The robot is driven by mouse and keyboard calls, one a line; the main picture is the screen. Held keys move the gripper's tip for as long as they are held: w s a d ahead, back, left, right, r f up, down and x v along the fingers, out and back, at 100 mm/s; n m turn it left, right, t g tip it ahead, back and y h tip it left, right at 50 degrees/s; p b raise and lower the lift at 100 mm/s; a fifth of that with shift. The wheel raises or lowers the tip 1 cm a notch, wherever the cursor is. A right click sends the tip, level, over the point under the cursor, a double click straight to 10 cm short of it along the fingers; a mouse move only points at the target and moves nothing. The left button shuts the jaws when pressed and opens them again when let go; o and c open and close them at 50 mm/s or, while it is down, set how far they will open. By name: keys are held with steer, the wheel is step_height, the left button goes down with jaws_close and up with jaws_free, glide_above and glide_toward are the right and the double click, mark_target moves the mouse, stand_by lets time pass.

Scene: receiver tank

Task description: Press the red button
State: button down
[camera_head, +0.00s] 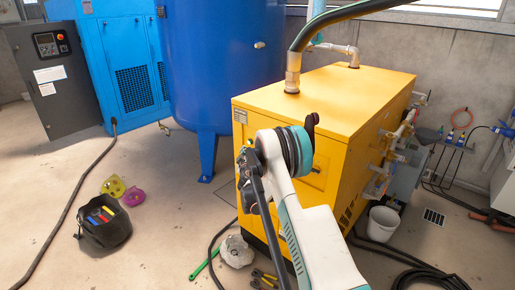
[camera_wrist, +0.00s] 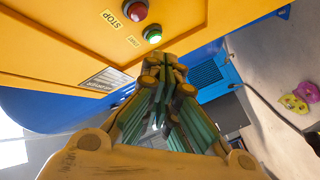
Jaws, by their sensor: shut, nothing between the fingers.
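The red button (camera_wrist: 135,10) is a round, glossy dome at the top of the wrist view, on the yellow face of a machine, with a "STOP" label beside it. A lit green button (camera_wrist: 152,34) sits just below and to its right, with a "START" label. My gripper (camera_wrist: 166,62) is shut and empty. In the wrist view its fingertips appear just below the green button, and the red button is farther up and left. I cannot tell whether the tips touch the panel. In the head view my arm stands before the yellow machine (camera_head: 335,85), and both buttons are hidden.
A blue tank (camera_head: 225,60) stands behind the yellow machine, with a blue cabinet (camera_head: 125,55) and grey control panel (camera_head: 48,65) to its left. A black tool bag (camera_head: 103,232), green tool (camera_head: 204,264) and hoses lie on the floor. A white bucket (camera_head: 382,222) stands at right.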

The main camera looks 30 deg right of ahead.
steer(key=shift+w+d, duration=0.3)
steer(key=shift+d, duration=0.55)
steer(key=shift+w+d, duration=0.3)
steer(key=shift+d, duration=0.5)
steer(key=shift+d, duration=0.15)
steer(key=shift+w+d, duration=0.15)
steer(key=shift+d, duration=0.15)
steer(key=shift+w+d, duration=0.15)
steer(key=shift+d, duration=0.3)
stand_by(0.9)
steer(key=shift+a, duration=0.15)
steer(key=shift+s+a, duration=0.3)
steer(key=shift+a, duration=0.4)
steer(key=shift+a, duration=0.1)
steer(key=shift+s+a, duration=0.3)
steer(key=shift+a, duration=0.45)
steer(key=shift+s+a, duration=0.25)
steer(key=shift+a, duration=0.5)
steer(key=shift+s+a, duration=0.3)
steer(key=shift+a, duration=0.45)
